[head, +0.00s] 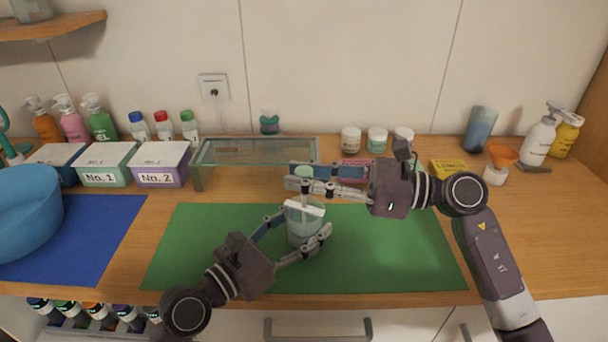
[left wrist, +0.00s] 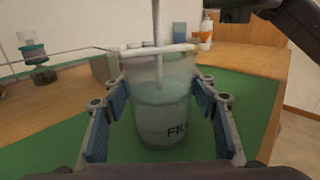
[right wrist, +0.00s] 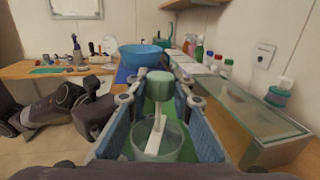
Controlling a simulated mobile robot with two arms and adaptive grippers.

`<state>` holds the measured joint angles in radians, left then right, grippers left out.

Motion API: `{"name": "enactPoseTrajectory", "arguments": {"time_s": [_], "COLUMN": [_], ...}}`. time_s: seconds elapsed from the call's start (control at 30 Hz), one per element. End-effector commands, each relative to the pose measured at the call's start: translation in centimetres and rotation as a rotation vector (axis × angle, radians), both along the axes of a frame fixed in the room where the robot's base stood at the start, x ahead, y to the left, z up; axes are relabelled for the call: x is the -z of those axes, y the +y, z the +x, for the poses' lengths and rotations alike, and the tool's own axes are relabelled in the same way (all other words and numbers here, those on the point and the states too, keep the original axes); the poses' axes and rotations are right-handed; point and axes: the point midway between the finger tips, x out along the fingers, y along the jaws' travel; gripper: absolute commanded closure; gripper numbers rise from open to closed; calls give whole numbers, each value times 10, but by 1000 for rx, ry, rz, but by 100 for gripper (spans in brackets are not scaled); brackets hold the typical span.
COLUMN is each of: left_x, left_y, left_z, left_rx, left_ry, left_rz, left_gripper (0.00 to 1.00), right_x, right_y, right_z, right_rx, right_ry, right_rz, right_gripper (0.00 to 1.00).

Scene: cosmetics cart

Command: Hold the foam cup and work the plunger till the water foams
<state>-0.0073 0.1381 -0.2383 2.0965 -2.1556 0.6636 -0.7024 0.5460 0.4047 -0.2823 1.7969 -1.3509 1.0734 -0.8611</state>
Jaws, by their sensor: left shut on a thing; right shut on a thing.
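The foam cup (head: 303,232) is a clear cup standing upright on the green mat (head: 400,235). My left gripper (head: 305,228) is shut around its sides; in the left wrist view the cup (left wrist: 163,110) shows pale liquid and dark lettering. A white plunger rod (left wrist: 156,25) rises from the cup through a white bar across its rim. The plunger's pale green knob (right wrist: 160,78) sits between the fingers of my right gripper (right wrist: 160,92), above the cup. My right gripper is shut on this knob. Whether the water has foam cannot be told.
A glass stand (head: 255,151) is just behind the mat. Lidded boxes (head: 160,165) and a blue basin (head: 28,212) are at left. Jars, a yellow lemon box (head: 450,167) and pump bottles line the back right. The mat's right part is clear.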

Motion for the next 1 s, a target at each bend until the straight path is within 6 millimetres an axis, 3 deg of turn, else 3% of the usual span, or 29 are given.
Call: {"name": "enactPoseTrajectory", "arguments": {"time_s": [0.3,0.63,0.67,0.8,1.0], "left_x": [0,0,0,0,0], "left_y": [0,1,1,0,0], "left_z": [0,0,0,0,0], "left_rx": [-1,-1,-1,-1,-1], "left_ry": [1,1,1,1,1], "left_rz": [-1,-1,-2,-1,-1], "left_gripper": [84,84,84,84,84], "right_x": [48,53,53,52,52], "right_y": [-1,-1,-1,-1,0], "right_z": [0,0,0,0,0], "right_rx": [2,1,1,1,1], "right_ry": [5,2,2,1,1], "right_rz": [-2,-3,-3,-2,-1], "right_gripper": [100,100,77,62,60]}}
